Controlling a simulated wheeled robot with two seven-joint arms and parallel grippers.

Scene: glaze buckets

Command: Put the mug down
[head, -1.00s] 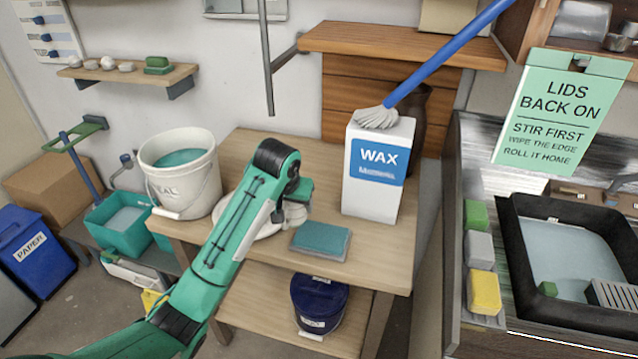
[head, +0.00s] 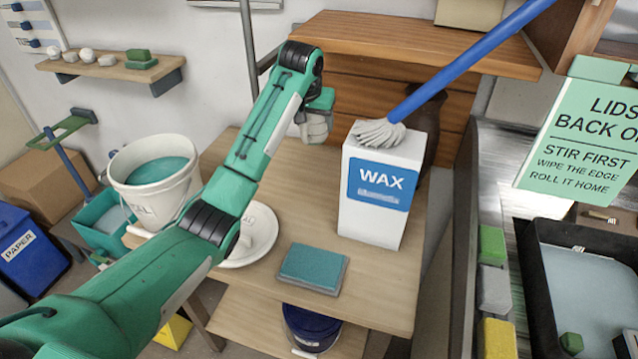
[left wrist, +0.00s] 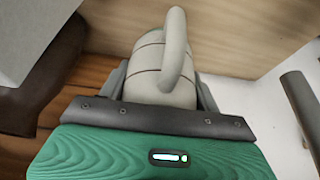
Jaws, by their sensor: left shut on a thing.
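The mug (left wrist: 160,65) shows in the left wrist view as a pale grey-beige body with thin dark bands and a curved handle facing the camera. My left gripper (head: 315,124) is shut on it, with a dark finger on each side. In the head view the gripper is raised above the back of the wooden table (head: 225,290), left of the white wax box. The mug is small there and hard to tell from the fingers. My right gripper is in neither view.
On the table are a white bucket of teal glaze (head: 155,185), a white round lid or plate (head: 262,232) partly behind my arm, a teal sponge-like block (head: 312,268) and the tall wax box (head: 380,190). A blue-handled mop (head: 460,65) reaches over the box.

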